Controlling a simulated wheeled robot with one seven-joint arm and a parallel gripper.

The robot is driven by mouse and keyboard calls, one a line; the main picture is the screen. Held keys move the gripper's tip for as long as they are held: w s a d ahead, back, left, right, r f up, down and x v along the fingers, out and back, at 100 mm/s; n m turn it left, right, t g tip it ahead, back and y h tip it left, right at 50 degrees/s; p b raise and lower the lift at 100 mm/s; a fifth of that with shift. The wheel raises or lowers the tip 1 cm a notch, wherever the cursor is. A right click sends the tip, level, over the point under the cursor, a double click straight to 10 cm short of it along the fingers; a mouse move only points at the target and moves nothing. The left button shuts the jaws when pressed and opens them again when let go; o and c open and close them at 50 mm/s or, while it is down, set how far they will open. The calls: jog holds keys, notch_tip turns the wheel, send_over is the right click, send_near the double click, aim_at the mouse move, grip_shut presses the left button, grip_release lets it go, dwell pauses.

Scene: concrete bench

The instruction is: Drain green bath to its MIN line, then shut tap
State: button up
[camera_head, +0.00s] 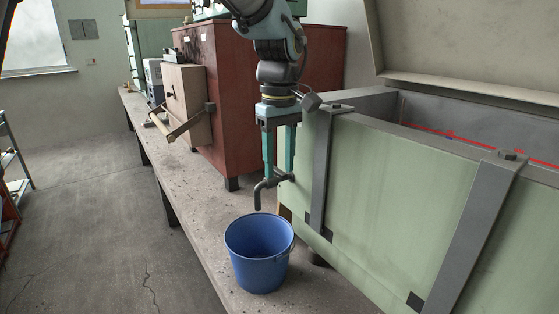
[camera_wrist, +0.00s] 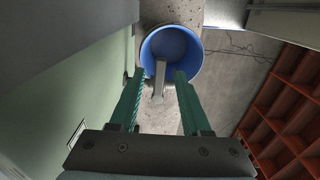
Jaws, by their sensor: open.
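The green bath (camera_head: 390,190) is a large pale-green tank with grey straps, its lid raised, at the right of the head view. A red line (camera_head: 440,134) runs along its inner wall; the liquid level and any MIN label cannot be made out. The grey tap (camera_head: 267,185) sticks out at its left end, its spout pointing down. My gripper (camera_head: 280,172) points down just above the tap, fingers open. In the wrist view the tap's grey bar (camera_wrist: 160,78) shows between the fingertips; contact cannot be told. A blue bucket (camera_head: 257,265) stands below the spout.
The concrete bench (camera_head: 205,215) runs away to the back left. On it stand a red-brown cabinet (camera_head: 230,100) and a beige box (camera_head: 186,103) with a protruding handle. The floor (camera_head: 80,220) left of the bench is clear. An orange shelf (camera_wrist: 285,115) is at right in the wrist view.

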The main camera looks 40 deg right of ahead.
grip_shut()
jog(key=shift+a+m, duration=0.1)
jog(key=shift+m, duration=0.2)
dwell(0.5)
jog(key=shift+w+a+m+p, duration=0.15)
jog(key=shift+a+m+p, duration=0.3)
jog(key=shift+m, duration=0.8)
jog(key=shift+w+a+m+p, duration=0.2)
jog(key=shift+m+p, duration=0.3)
jog(key=shift+m, duration=0.7)
jog(key=shift+w+a+m+p, duration=0.15)
jog(key=shift+a+m+p, duration=0.3)
jog(key=shift+m, duration=0.8)
jog(key=shift+d, duration=0.1)
grip_release()
